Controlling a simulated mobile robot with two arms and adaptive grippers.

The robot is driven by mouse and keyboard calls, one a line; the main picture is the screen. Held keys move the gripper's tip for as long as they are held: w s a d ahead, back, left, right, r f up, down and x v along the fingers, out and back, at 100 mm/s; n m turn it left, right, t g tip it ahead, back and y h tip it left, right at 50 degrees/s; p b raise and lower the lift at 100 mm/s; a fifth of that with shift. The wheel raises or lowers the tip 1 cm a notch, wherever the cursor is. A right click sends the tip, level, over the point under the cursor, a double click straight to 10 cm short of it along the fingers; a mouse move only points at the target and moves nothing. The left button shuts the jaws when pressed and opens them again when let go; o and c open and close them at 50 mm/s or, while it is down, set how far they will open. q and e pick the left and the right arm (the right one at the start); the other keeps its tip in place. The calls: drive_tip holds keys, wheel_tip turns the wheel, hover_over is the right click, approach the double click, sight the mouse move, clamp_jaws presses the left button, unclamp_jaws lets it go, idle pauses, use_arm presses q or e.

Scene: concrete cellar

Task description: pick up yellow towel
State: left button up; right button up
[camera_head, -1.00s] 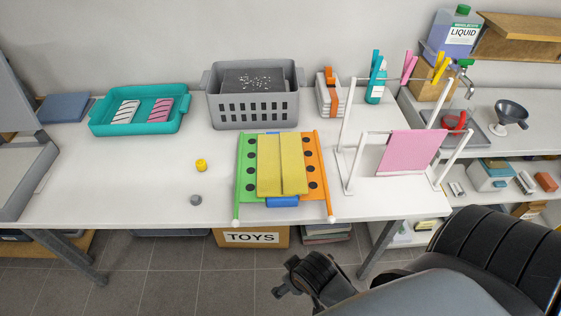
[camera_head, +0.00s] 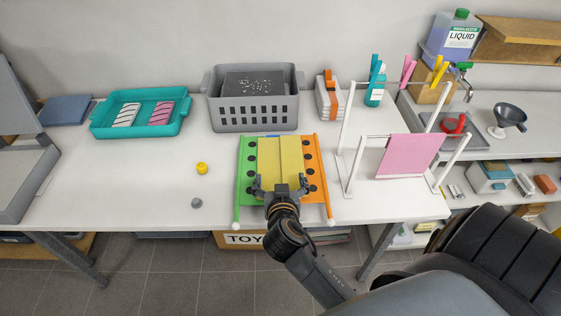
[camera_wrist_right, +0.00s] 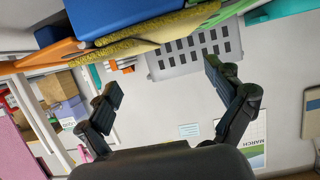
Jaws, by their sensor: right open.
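The yellow towel (camera_head: 291,152) lies flat on the green and orange folding board (camera_head: 246,182) on the white table. In the right wrist view the towel (camera_wrist_right: 165,30) shows edge-on along the board, above the fingers. My right gripper (camera_head: 283,184) is at the towel's near end, with its fingers spread and nothing between them. In the wrist view its open fingers (camera_wrist_right: 162,85) sit just below the towel's edge. The gripper hides the towel's near edge in the head view. My left gripper is not in view.
A grey basket (camera_head: 254,117) stands behind the board. A teal tray (camera_head: 103,129) is at the back left. A white rack with a pink cloth (camera_head: 410,155) stands on the right. A yellow piece (camera_head: 201,168) and a grey piece (camera_head: 196,203) lie left of the board.

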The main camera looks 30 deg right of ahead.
sight(280, 162)
drive_tip(key=x, duration=0.3)
drive_tip(key=shift+w+d+f, duration=0.1)
drive_tip(key=shift+w, duration=0.1)
drive_tip(key=shift+w+d+f+p, duration=0.1)
drive_tip(key=shift+w+d+p, duration=0.25)
drive_tip(key=shift+p, duration=0.25)
drive_tip(key=p+x, duration=0.1)
drive_tip(key=x, duration=0.2)
drive_tip(key=shift+d+f, duration=0.15)
drive_tip(key=shift+d, duration=0.1)
drive_tip(key=shift+w+d+f, duration=0.2)
drive_tip(key=shift+w+f, duration=0.05)
drive_tip(key=shift+w, duration=0.15)
drive_tip(key=c, duration=1.3)
